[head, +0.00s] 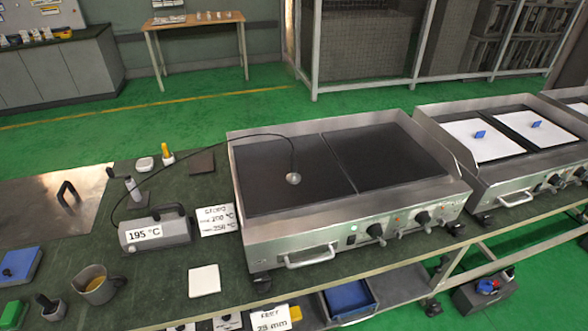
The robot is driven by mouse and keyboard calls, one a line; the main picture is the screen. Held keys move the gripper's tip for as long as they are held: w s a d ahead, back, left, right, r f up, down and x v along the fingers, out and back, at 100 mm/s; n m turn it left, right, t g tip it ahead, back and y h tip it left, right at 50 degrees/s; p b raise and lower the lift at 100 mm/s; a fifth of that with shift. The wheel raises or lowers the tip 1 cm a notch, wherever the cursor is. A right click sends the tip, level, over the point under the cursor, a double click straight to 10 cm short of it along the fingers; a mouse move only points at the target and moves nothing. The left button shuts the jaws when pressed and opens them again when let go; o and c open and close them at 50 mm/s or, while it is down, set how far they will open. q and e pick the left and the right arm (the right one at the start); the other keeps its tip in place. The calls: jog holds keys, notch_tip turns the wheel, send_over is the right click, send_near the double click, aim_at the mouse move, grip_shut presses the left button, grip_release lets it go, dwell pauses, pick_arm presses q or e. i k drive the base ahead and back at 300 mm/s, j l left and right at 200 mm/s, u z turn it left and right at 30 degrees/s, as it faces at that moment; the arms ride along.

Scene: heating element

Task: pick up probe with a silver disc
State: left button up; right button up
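The probe with a silver disc (293,178) rests on the dark left plate (265,190) of the near griddle (345,230). Its disc is round and shiny, and a thin black stem rises from it. A black cable (200,141) runs from the probe in an arc to the left, toward the grey meter box (155,232) that reads 195 °C. Neither of my grippers is in view.
A second griddle (490,180) with white sheets and blue handles stands to the right. A label card (216,221), white square (204,280), mug (95,284) and yellow-topped bottle (167,154) are on the green bench. The griddle's right plate (385,157) is bare.

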aim_at(293, 178)
jog(key=l, duration=0.55)
jog(key=i+l, duration=0.15)
jog(key=l, duration=0.95)
jog(key=i+u, duration=0.05)
